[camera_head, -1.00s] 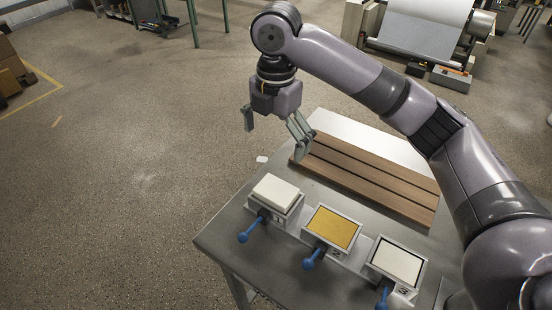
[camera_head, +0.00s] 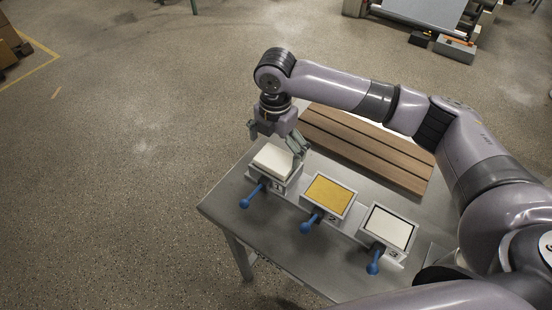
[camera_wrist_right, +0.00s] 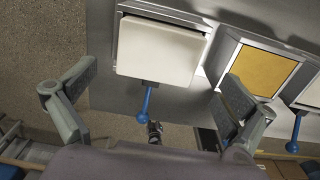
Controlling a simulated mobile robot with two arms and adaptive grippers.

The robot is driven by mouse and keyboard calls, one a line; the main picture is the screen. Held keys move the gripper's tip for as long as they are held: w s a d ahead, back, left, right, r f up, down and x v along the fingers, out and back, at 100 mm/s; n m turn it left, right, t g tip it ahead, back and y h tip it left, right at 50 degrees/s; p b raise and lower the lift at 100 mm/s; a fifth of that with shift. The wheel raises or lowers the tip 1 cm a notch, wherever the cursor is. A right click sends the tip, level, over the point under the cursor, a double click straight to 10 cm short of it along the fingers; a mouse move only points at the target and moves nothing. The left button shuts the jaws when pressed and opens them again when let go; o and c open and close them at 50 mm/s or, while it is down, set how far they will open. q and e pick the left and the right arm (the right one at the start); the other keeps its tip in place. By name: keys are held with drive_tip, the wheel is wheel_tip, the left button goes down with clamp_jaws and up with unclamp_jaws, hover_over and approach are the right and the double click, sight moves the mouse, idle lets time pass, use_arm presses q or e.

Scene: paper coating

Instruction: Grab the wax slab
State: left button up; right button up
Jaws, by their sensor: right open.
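The cream-white slab (camera_head: 273,161), which looks like the wax slab, sits on station 1 at the left end of the row on the metal table. It stands proud of its holder and fills the upper middle of the right wrist view (camera_wrist_right: 160,50). My right gripper (camera_head: 275,146) is open and empty, just above and behind the slab. In the right wrist view my right gripper (camera_wrist_right: 160,85) has its fingers spread wider than the slab, one at each side. I cannot tell whether either finger touches it. My left gripper is not in view.
Station 2 holds a yellow plate (camera_head: 327,195); station 3 holds a white, black-edged plate (camera_head: 388,228). Blue-handled levers (camera_head: 307,225) stick out in front of the stations. A brown slatted board (camera_head: 370,150) lies behind. The floor left of the table (camera_head: 225,205) is clear.

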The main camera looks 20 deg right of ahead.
sight(276, 158)
drive_tip(key=f, duration=0.3)
drive_tip(key=shift+w+d+f+p, duration=0.1)
drive_tip(key=shift+w+f+p, duration=0.1)
drive_tip(key=shift+f+p, duration=0.2)
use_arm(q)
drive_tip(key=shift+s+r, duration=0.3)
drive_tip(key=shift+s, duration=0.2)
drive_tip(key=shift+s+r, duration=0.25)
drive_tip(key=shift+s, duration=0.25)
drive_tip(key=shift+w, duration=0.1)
use_arm(e)
drive_tip(key=shift+c, duration=0.5)
drive_tip(key=c, duration=1.1)
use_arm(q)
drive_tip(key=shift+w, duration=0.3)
use_arm(e)
drive_tip(key=shift+r, duration=0.1)
